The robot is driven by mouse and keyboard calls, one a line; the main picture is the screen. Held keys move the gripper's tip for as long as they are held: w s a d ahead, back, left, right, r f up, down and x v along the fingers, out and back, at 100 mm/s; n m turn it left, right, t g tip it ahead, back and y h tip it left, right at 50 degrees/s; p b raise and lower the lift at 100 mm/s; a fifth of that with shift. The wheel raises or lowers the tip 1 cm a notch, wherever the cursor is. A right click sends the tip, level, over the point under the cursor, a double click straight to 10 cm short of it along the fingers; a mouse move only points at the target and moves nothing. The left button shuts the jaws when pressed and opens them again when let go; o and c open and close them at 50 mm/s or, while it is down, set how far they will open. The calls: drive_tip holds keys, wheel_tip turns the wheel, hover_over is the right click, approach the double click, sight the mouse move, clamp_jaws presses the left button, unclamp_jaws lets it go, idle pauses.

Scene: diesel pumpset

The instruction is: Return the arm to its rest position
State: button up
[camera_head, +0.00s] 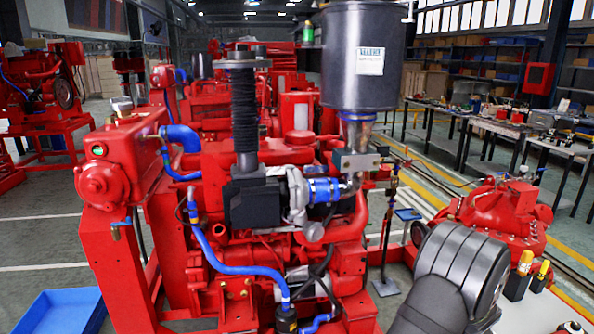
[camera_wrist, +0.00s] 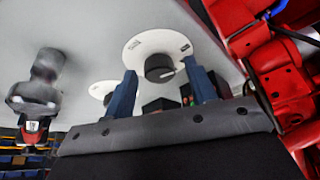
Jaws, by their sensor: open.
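My gripper (camera_wrist: 162,72) shows in the wrist view, with two blue fingers set well apart. It is open, and no object is held between the fingers. A white disc with a black centre (camera_wrist: 160,68) shows beyond the fingers, apart from them as far as I can tell. In the head view, a dark grey rounded link of my arm (camera_head: 455,275) fills the lower right, in front of the red machinery. My gripper is not visible in the head view.
The red diesel engine (camera_head: 275,190) with a black filter canister (camera_head: 363,55) fills the middle. A red pump (camera_head: 500,215) stands at the right, behind my arm. A blue tray (camera_head: 62,312) lies at lower left. Red machinery (camera_wrist: 285,85) also borders the wrist view's right side.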

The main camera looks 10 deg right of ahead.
drive_tip(key=shift+a+m+g+h, duration=0.1)
drive_tip(key=shift+m+g+h, duration=0.25)
drive_tip(key=shift+m, duration=0.85)
drive_tip(key=shift+m, duration=0.3)
drive_tip(key=o, duration=1.1)
drive_tip(key=shift+c, duration=0.2)
drive_tip(key=a+r+t+h, duration=0.35)
drive_tip(key=a+r, duration=0.35)
drive_tip(key=r, duration=0.3)
drive_tip(key=a+r+t+h, duration=0.2)
drive_tip(key=a+r+h, duration=0.2)
drive_tip(key=a+r, duration=0.45)
drive_tip(key=d+r+x, duration=0.1)
drive_tip(key=x, duration=0.9)
drive_tip(key=shift+s+d, duration=0.2)
drive_tip(key=shift+s, duration=0.05)
drive_tip(key=shift+s+a, duration=0.1)
drive_tip(key=v, duration=1)
